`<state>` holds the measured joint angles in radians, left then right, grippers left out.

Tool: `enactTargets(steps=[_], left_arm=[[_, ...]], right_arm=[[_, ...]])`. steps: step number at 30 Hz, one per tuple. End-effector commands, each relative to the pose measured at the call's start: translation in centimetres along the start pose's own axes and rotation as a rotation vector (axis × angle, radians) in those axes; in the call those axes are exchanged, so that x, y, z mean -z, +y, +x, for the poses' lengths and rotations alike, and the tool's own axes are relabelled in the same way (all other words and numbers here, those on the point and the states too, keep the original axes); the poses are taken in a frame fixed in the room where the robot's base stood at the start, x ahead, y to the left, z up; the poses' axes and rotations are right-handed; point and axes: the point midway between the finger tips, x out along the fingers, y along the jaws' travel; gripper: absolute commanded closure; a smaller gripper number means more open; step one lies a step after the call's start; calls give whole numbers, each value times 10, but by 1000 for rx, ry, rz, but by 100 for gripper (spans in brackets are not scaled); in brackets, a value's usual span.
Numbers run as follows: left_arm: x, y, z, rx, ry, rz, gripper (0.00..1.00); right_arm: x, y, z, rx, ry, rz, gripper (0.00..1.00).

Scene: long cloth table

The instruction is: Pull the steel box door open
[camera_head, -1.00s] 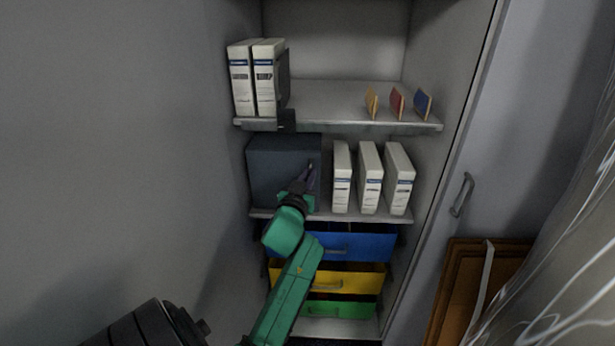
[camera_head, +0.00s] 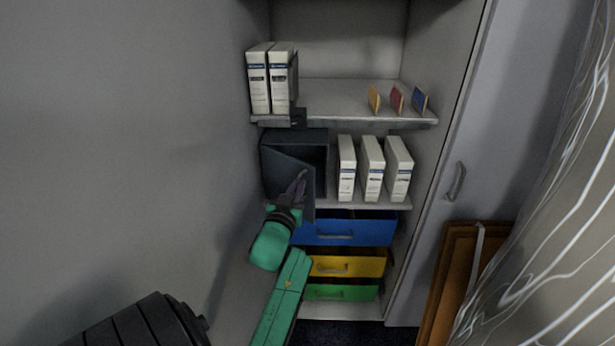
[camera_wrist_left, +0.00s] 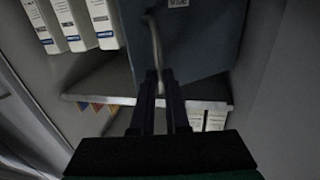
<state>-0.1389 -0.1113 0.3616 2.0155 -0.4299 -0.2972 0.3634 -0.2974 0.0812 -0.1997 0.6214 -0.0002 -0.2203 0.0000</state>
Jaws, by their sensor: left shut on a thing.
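The dark steel box (camera_head: 318,160) stands on the middle shelf at the left, its dark interior showing. Its door (camera_head: 281,173) is partly open, hinged at the left, with its free edge swung out past the shelf front. My left gripper (camera_head: 300,181) is at the free side of the door. In the left wrist view the left gripper (camera_wrist_left: 160,76) is shut on the pale bar handle (camera_wrist_left: 154,40) of the door (camera_wrist_left: 195,38). The fingers hide the handle's gripped part. My right gripper is not in view.
White binders (camera_head: 371,168) stand right of the box. Two more (camera_head: 270,78) stand on the upper shelf (camera_head: 345,103). Blue (camera_head: 345,229), yellow (camera_head: 348,264) and green (camera_head: 342,292) drawers are below. A grey wall (camera_head: 130,150) closes the left; an orange-brown panel (camera_head: 457,270) stands at right.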

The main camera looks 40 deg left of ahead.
Motion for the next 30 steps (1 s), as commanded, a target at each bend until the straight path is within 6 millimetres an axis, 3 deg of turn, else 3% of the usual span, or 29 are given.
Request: enactTargets(steps=[1, 9, 25, 27, 28, 30], left_arm=[[4, -11, -5, 14, -3, 4, 100], [4, -26, -18, 13, 4, 6, 100], [3, -30, -21, 13, 6, 4, 100], [3, -29, -21, 13, 6, 3, 69], [3, -29, -21, 12, 6, 3, 59], [3, -29, -21, 11, 5, 3, 59]], right_arm=[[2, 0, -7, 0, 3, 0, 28], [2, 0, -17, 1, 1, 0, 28], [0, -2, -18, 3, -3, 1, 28], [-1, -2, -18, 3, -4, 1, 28], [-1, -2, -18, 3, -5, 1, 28], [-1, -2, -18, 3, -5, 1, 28]])
